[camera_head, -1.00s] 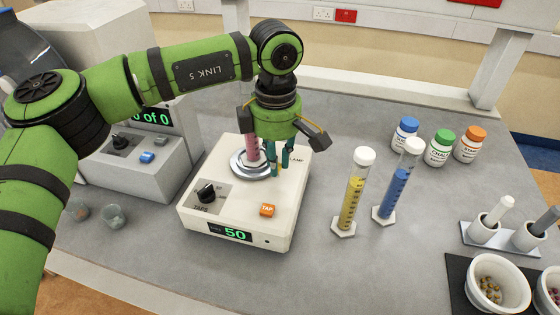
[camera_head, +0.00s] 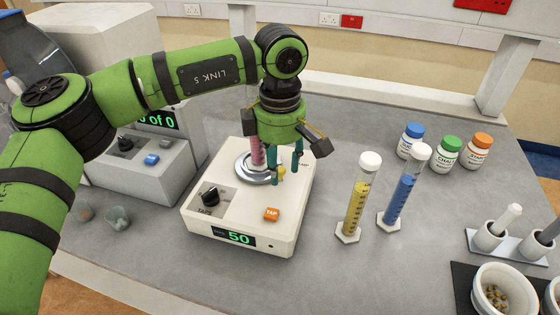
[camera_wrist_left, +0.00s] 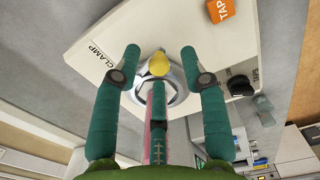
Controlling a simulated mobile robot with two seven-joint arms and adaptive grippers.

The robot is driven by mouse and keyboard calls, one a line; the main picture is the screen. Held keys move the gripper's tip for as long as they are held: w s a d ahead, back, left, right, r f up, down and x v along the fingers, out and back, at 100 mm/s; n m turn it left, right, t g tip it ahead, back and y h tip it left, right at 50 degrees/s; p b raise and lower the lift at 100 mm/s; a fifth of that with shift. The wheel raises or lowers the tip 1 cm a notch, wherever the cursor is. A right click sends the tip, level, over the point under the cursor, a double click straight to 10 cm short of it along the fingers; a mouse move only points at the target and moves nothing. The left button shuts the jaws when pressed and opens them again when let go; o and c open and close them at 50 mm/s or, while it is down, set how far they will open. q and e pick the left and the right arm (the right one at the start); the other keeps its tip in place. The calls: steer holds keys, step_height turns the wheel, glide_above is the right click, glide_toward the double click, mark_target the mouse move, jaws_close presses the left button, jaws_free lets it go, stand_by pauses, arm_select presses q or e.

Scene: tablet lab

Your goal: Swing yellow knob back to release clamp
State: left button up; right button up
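The white tapping machine (camera_head: 282,232) stands on the bench, its display reading 50. A pink-filled cylinder (camera_head: 257,152) stands on its round metal platform (camera_head: 243,170). The yellow knob (camera_head: 281,171) of the clamp shows beside the platform, and in the left wrist view the knob (camera_wrist_left: 159,64) sits between my fingers, near the CLAMP label. My left gripper (camera_head: 287,180) points down over the machine. In the left wrist view its teal fingers (camera_wrist_left: 160,70) are spread, with gaps to the knob on both sides. My right gripper is in neither view.
Two capped cylinders, yellow (camera_head: 355,210) and blue (camera_head: 400,200), stand close to the machine's right. Several capped bottles (camera_head: 445,154) are behind them. A second machine (camera_head: 140,175) stands at the left. Mortars (camera_head: 500,290) are at the front right.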

mark_target(280, 169)
arm_select(q)
step_height(280, 169, up, 12)
stand_by(0.6)
